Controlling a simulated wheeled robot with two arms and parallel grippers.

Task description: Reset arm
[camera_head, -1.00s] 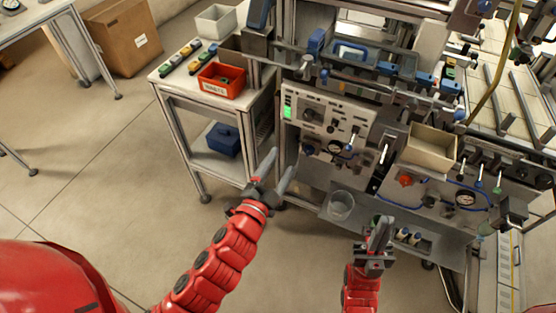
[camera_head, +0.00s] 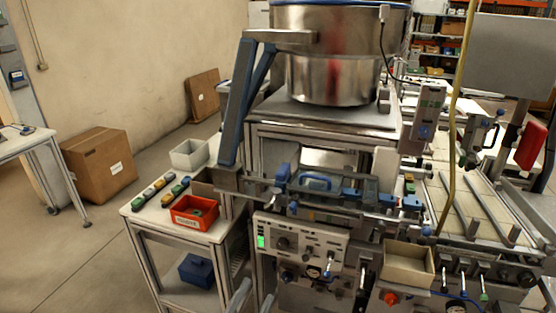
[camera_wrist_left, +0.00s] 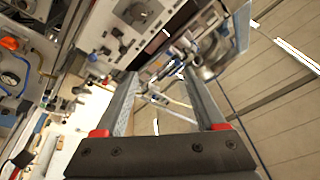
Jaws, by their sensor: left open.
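My left gripper (camera_head: 254,294) shows only by its two grey fingertips at the bottom edge of the head view, in front of the machine (camera_head: 300,240). In the left wrist view its fingers (camera_wrist_left: 158,76) stand wide apart, with red pads at their bases and nothing between them. My right gripper is out of view in the head view.
A tan open box (camera_head: 408,266) sits on the machine's right front. A cardboard box (camera_head: 99,165) stands on the floor, with open floor before it.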

